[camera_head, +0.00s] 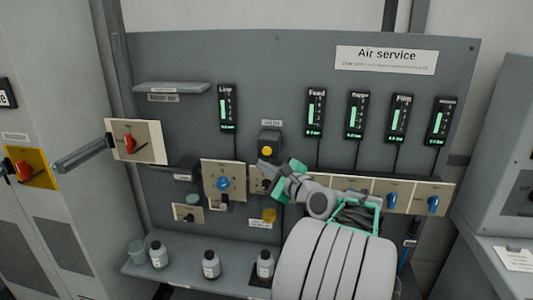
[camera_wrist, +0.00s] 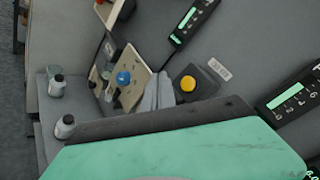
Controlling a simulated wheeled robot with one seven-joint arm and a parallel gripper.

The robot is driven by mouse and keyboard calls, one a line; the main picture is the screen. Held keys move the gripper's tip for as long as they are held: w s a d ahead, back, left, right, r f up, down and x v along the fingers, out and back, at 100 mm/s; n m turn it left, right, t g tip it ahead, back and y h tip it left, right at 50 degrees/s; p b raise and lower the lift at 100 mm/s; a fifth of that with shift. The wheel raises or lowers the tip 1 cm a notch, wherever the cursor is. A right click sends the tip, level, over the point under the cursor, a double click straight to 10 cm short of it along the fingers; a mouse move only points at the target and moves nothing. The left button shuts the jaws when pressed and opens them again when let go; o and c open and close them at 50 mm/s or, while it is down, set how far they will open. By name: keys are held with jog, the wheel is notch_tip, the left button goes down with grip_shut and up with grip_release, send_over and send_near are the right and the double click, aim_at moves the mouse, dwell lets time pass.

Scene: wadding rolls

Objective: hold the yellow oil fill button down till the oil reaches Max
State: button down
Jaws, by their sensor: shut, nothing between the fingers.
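The yellow button (camera_head: 267,151) sits on a dark box on the grey panel, under a small label. It also shows in the wrist view (camera_wrist: 188,84), unobstructed. My gripper (camera_head: 264,166) is shut and empty. Its fingertips are just below the button in the head view. In the wrist view the grey fingers (camera_wrist: 158,90) lie just left of the button, and they appear apart from it. No oil level or Max mark can be made out. My gripper and arm hide part of the panel below the button.
A plate with a blue knob (camera_head: 223,184) is left of my gripper. Several lit displays (camera_head: 315,112) hang above plates with blue knobs at right. Bottles (camera_head: 211,264) stand on the lower shelf (camera_head: 185,262). A red-knobbed plate (camera_head: 128,140) juts out at left.

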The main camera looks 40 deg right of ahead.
aim_at(267, 151)
jog(key=shift+w+d+p, duration=0.35)
jog(key=shift+w+d, duration=0.55)
jog(key=shift+d, duration=0.2)
jog(key=shift+w+d+p, duration=0.35)
jog(key=shift+w+d, duration=0.5)
jog(key=shift+d, duration=0.25)
jog(key=shift+w+d+p, duration=0.3)
jog(key=shift+d+p, duration=0.05)
jog(key=shift+p, duration=0.1)
jog(key=shift+w+d+p, duration=0.25)
jog(key=shift+d+p, duration=0.05)
jog(key=shift+d, duration=0.05)
dwell(5.0)
